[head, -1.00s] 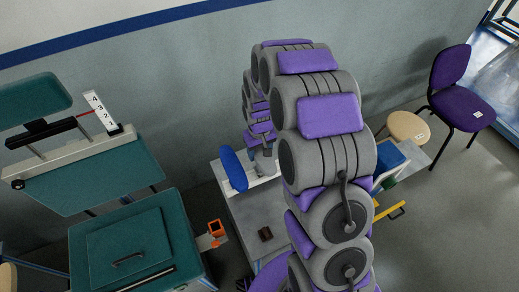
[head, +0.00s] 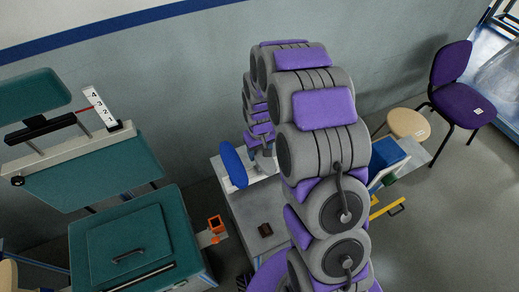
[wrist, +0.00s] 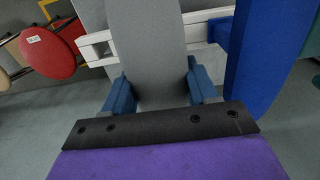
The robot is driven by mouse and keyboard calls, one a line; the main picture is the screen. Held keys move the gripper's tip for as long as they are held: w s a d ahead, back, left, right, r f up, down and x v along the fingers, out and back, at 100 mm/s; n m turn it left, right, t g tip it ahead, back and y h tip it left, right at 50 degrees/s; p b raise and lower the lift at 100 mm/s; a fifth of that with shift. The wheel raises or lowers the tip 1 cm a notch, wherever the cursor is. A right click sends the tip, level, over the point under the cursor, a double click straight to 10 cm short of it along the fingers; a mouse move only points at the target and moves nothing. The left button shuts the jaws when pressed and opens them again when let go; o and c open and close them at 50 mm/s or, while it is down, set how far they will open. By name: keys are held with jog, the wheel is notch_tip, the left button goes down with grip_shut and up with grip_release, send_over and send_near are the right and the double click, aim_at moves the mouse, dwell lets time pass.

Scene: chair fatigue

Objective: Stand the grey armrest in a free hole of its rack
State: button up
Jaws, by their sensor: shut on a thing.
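The grey armrest (wrist: 148,45) is a long rounded pad in the wrist view, running from between my fingers to the top edge. My gripper (wrist: 162,92) has blue fingertips, one on each side of it, shut on its near end. The white rack (wrist: 98,40) passes behind the armrest and shows on both sides of it. It also shows in the head view (head: 263,170), left of my arm. Its holes are not visible, and I cannot tell whether the armrest's far end touches it.
A blue armrest (wrist: 258,50) stands close on the right in the wrist view, and left of my arm in the head view (head: 234,168). A grey table (head: 245,215) bears a small brown block (head: 265,230). A red round seat (wrist: 50,50) is at left in the wrist view.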

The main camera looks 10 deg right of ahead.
jog(key=shift+f, duration=0.2)
jog(key=o, duration=1.1)
notch_tip(320, 180, up, 17)
jog(key=p, duration=0.2)
jog(key=shift+w+a+r+p, duration=0.1)
jog(key=shift+p, duration=0.2)
jog(key=s+r, duration=0.2)
jog(key=s, duration=0.9)
jog(key=s+r+m+g, duration=0.1)
jog(key=s+r, duration=0.2)
jog(key=s, duration=0.9)
jog(key=s+r+m, duration=0.1)
jog(key=s+r, duration=0.2)
jog(key=s, duration=0.8)
jog(key=shift+s+d+r+g, duration=0.2)
jog(key=shift+d+r+g, duration=0.05)
jog(key=shift+g, duration=0.15)
